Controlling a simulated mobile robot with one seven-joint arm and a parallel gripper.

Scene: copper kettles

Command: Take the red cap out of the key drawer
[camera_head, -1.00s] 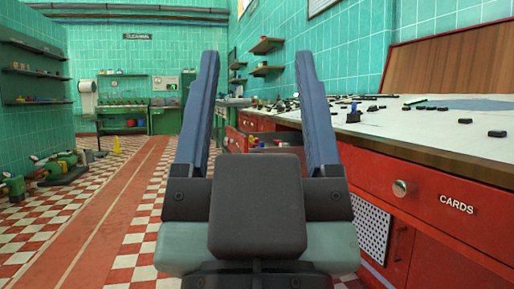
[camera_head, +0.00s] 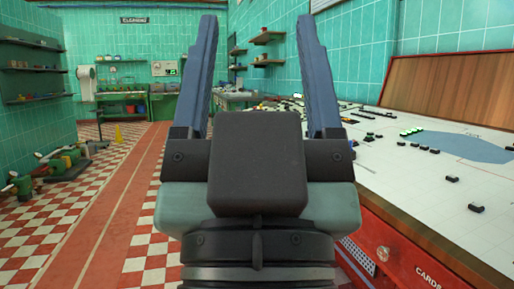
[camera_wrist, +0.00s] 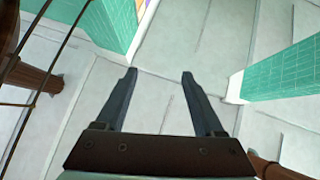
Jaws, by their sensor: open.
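My gripper (camera_head: 257,18) is open and empty, its two blue fingers pointing up in the middle of the head view. In the wrist view my gripper (camera_wrist: 159,74) also shows open, with nothing between the fingers. I cannot see the red cap or the key drawer in either view now. The body of my gripper covers the middle of the head view, where the front of the counter runs back.
A long counter (camera_head: 400,185) with small dark and green blocks runs along the right. A red drawer marked CARDS (camera_head: 385,255) is below its edge. Left are green machines (camera_head: 62,162) and an open checkered floor (camera_head: 50,225). The wrist view shows ceiling (camera_wrist: 215,40).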

